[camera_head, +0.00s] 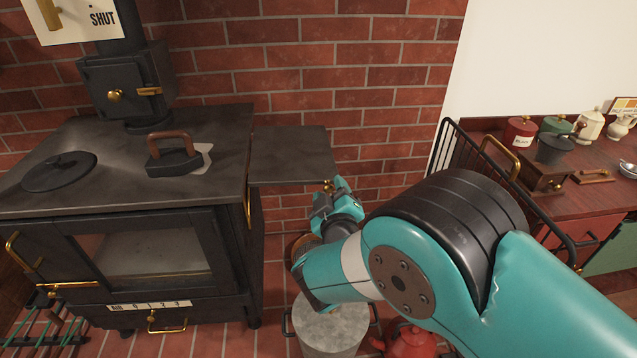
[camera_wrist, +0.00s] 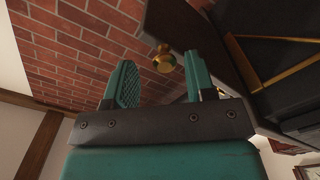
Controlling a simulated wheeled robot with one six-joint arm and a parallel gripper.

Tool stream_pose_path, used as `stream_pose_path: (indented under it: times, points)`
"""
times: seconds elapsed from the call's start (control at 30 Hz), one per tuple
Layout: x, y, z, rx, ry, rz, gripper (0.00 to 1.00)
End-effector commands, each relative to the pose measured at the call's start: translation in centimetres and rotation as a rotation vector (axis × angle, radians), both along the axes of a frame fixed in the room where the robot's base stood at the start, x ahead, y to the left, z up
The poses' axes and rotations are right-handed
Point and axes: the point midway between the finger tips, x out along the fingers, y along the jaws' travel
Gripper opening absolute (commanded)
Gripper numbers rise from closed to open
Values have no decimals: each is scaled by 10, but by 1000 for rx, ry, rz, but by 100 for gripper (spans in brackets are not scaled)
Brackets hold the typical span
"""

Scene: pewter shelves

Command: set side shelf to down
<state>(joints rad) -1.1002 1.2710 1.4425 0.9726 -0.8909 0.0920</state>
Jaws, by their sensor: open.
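The side shelf (camera_head: 292,150) is a dark flat panel on the right side of the black stove (camera_head: 120,165). It stands out level, at about the height of the stove top. A small brass knob (camera_head: 326,184) is at its front right corner. My gripper (camera_head: 338,194) is just below and beside that knob. In the wrist view the shelf's dark edge (camera_wrist: 205,48) is seen from below, and the knob (camera_wrist: 164,60) shows in the gap between the open fingers of my gripper (camera_wrist: 161,80). Whether it touches a finger, I cannot tell.
An iron (camera_head: 174,155) and a round lid (camera_head: 59,171) sit on the stove top. A grey bin (camera_head: 330,328) and a red kettle (camera_head: 410,342) stand on the floor below my arm. A black rail (camera_head: 470,165) edges the wooden counter (camera_head: 578,200) at right.

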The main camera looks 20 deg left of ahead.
Motion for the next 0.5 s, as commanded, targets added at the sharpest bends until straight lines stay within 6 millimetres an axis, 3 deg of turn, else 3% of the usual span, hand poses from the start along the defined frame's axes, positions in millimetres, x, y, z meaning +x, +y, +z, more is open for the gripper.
stream_pose_path:
  times: [0.33,0.5]
  points:
    - [2,2,-1,-1,-1,0,50]
    - [2,2,0,-1,0,-1,13]
